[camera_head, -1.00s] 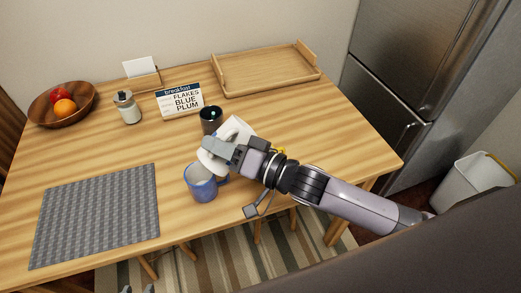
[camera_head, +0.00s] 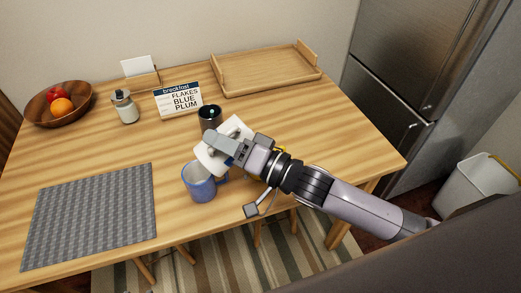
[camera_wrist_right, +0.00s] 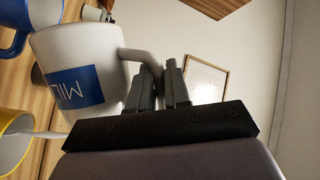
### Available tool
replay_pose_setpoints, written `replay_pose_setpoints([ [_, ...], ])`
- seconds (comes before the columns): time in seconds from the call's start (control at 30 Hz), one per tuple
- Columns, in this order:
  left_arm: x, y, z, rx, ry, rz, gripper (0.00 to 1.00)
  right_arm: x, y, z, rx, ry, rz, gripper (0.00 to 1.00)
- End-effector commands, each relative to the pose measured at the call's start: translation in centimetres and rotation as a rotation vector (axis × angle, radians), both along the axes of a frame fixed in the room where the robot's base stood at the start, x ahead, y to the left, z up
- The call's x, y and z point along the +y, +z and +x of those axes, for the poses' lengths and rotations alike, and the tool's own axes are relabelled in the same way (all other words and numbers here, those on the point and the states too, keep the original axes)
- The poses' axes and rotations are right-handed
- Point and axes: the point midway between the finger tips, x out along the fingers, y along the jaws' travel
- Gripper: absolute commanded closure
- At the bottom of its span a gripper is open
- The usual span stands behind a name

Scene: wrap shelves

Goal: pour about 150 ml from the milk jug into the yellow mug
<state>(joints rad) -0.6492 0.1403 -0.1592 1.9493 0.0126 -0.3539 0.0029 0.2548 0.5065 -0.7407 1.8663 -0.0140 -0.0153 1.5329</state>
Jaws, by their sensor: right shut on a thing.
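The white milk jug (camera_head: 212,159) has a blue label (camera_wrist_right: 75,90) and is tipped far over in the air. My right gripper (camera_head: 228,146) is shut on its handle (camera_wrist_right: 145,60). The yellow mug (camera_head: 281,150) is almost wholly hidden behind my right gripper in the head view. In the wrist view the yellow mug (camera_wrist_right: 14,145) shows at the lower left. A pale strip, seemingly a stream of milk (camera_wrist_right: 48,134), runs between the jug's side and the mug's mouth. The jug's rim and the milk level are hidden. My left gripper is out of view.
A blue mug (camera_head: 198,184) stands close below the jug. A black cup (camera_head: 210,117) stands behind it. The breakfast sign (camera_head: 179,101), a glass jar (camera_head: 125,108), a fruit bowl (camera_head: 42,112) and a wooden tray (camera_head: 268,88) stand farther back. A grey mat (camera_head: 85,215) lies left.

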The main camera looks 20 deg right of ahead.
Motion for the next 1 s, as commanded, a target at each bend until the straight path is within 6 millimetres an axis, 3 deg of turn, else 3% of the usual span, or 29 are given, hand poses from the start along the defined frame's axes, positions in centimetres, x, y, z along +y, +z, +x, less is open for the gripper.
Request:
replay_pose_setpoints([
  [1.0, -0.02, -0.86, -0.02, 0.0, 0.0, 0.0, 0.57, -0.2, 0.49, -0.61, -0.006, 0.009, 0.057, 1.0],
])
